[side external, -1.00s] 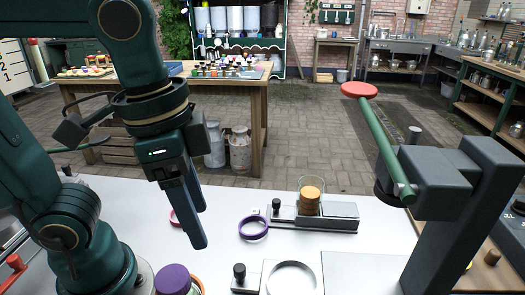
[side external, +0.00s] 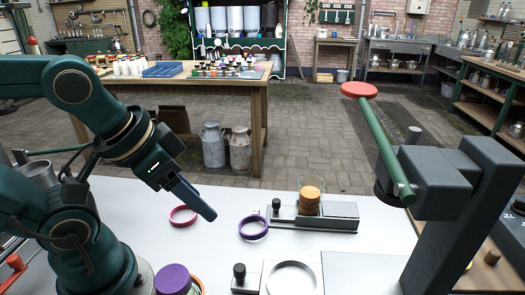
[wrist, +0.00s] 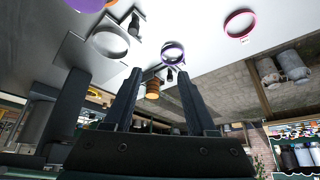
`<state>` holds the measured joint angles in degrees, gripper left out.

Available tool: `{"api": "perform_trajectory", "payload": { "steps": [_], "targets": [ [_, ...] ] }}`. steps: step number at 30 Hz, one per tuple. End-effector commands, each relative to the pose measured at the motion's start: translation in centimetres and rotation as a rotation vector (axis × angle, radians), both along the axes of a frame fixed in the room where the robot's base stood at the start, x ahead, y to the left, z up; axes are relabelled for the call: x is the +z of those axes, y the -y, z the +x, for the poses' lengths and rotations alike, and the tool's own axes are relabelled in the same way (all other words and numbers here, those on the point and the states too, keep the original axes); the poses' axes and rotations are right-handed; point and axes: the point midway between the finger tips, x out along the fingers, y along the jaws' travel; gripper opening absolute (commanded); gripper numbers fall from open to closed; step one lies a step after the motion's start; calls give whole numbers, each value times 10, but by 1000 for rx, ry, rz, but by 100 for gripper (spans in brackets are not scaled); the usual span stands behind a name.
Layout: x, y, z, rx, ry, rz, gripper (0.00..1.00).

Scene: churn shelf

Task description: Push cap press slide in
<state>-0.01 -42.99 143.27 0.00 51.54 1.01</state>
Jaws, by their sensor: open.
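The press (side external: 435,185) stands at the right, with a green lever (side external: 380,145) raised and tipped by a red disc. A grey slide block (side external: 335,215) with a black knob lies to its left. A glass jar (side external: 311,184) with orange-brown discs stands on or just behind it. In front is a plate with a round ring seat (side external: 291,280) and another black knob (side external: 239,272). My gripper (side external: 208,213) is tilted in the air left of the purple ring, apart from both knobs. The wrist view shows its fingers (wrist: 159,72) spread and empty.
A purple ring (side external: 253,228) and a pink ring (side external: 183,215) lie on the white table. A purple-lidded jar (side external: 173,280) stands at the front left. Bare table lies between the rings and the front plate. Milk cans (side external: 240,150) are on the floor behind.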

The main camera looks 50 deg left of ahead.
Motion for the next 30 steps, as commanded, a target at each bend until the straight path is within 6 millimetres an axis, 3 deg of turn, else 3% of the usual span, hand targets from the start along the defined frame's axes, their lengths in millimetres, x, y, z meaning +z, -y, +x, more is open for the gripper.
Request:
{"api": "perform_trajectory", "payload": {
  "steps": [8,18,30],
  "targets": [
    [2,10,20,-226,-86,77,57],
    [-41,40,43,-537,-355,120,57],
    [-78,53,37,-609,-491,120,57]
  ]
}}
